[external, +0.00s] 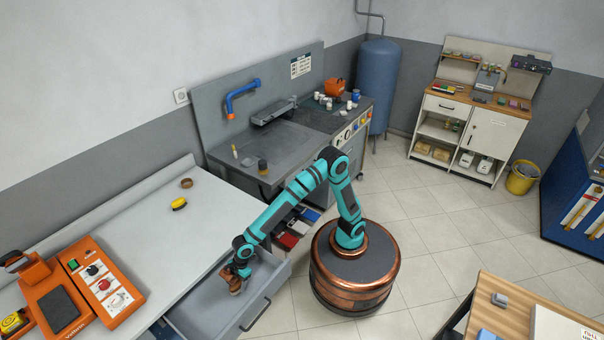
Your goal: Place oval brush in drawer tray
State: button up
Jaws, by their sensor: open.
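The drawer tray (196,314) is a grey open drawer pulled out below the white worktop, with a dark handle on its front. My gripper (234,282) points down into it near the far end and is open. A small brown object (235,288), which looks like the oval brush, is right at the fingertips, over or on the drawer floor. The fingers partly hide it. I cannot tell whether it touches the floor or a finger.
The white worktop (135,225) holds a yellow oval item (179,204), a brown ring-shaped item (186,183) and an orange machine (85,285). Small open drawers with red and blue contents (288,239) sit just behind the tray. A wooden table (490,310) stands front right. Tiled floor is clear behind my base.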

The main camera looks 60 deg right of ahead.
jog(key=v, duration=1.2)
jog(key=shift+r, duration=0.1)
